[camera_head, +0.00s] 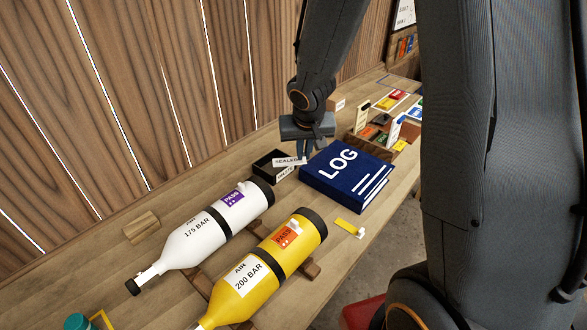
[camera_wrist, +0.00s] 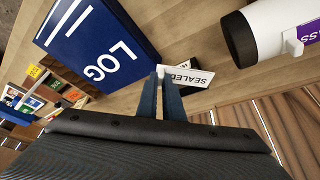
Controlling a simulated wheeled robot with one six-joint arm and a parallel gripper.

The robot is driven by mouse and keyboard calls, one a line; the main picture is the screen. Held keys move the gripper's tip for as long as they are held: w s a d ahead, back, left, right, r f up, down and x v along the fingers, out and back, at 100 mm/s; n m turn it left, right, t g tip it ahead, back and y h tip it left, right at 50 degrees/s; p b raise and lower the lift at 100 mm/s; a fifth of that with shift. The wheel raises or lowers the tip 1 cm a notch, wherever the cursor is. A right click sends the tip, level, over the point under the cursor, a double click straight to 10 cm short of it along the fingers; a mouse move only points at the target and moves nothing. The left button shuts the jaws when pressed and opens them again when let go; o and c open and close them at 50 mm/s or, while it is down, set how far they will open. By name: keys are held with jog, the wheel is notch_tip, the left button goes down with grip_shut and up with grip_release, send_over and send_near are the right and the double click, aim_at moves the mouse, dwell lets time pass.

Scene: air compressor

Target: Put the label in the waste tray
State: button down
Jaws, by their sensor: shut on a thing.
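A white label reading SEALED (camera_head: 289,161) is held out to the left from my gripper (camera_head: 303,153). In the wrist view the label (camera_wrist: 192,77) shows at the tips of my gripper (camera_wrist: 162,75), which is shut on its end. The small black waste tray (camera_head: 266,164) stands on the bench just left of my gripper. The label crosses in front of the tray's right part in the head view; its exact height over the rim is hard to tell.
A blue LOG book (camera_head: 346,174) lies just right of my gripper. A white bottle (camera_head: 205,230) and a yellow bottle (camera_head: 265,270) lie in front on wooden supports. A wooden rack with coloured cards (camera_head: 372,139) stands behind the book. A wooden block (camera_head: 141,227) lies by the wall.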

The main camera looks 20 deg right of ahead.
jog(key=s+a+r+n+y+p, duration=0.15)
jog(key=s+n+p, duration=0.25)
jog(key=s, duration=0.5)
jog(key=f+b, duration=0.6)
jog(key=f, duration=0.1)
jog(key=f+b, duration=0.6)
jog(key=f, duration=0.1)
jog(key=shift+w+d+f+b, duration=0.15)
jog(key=shift+d+b, duration=0.05)
jog(key=shift+b, duration=0.2)
jog(key=w, duration=0.1)
jog(key=w+p, duration=0.1)
jog(key=w, duration=0.1)
jog(key=shift+w+a+r+p, duration=0.25)
jog(key=shift+a+p, duration=0.05)
jog(key=shift+p, duration=0.1)
jog(key=w+p, duration=0.1)
jog(key=w, duration=0.1)
jog(key=w+a+p, duration=0.1)
jog(key=w, duration=0.1)
jog(key=shift+w, duration=0.2)
jog(key=shift+f+b, duration=0.45)
jog(key=shift+f, duration=0.25)
jog(key=shift+f, duration=0.1)
jog(key=c, duration=1.9)
grip_release()
